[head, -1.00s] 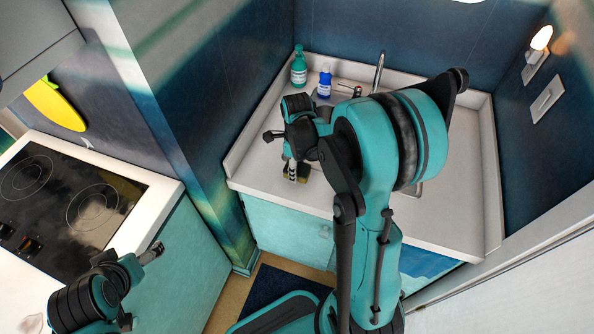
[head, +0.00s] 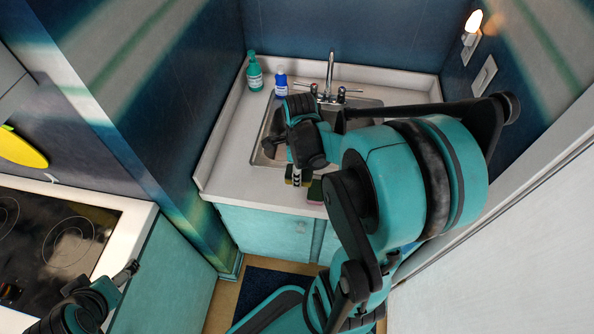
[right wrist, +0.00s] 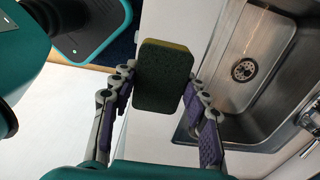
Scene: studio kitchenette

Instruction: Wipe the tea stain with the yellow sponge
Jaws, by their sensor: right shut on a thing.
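My right gripper (right wrist: 160,95) is shut on the yellow sponge (right wrist: 165,80), whose dark green face fills most of its visible side in the right wrist view, with a yellow edge along the top. In the head view the gripper (head: 298,176) holds the sponge over the front strip of the counter, before the sink; whether it touches the counter I cannot tell. No tea stain is visible; my right arm hides part of the counter. My left gripper (head: 128,271) is at the lower left, near the stove counter, and its jaws are too small to judge.
The sink (right wrist: 250,75) lies beside the held sponge, with a faucet (head: 330,75) behind it. A green bottle (head: 254,72) and a blue bottle (head: 281,84) stand at the back left. A dark reddish block (head: 315,191) shows near the front edge. The left counter (head: 226,150) is clear.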

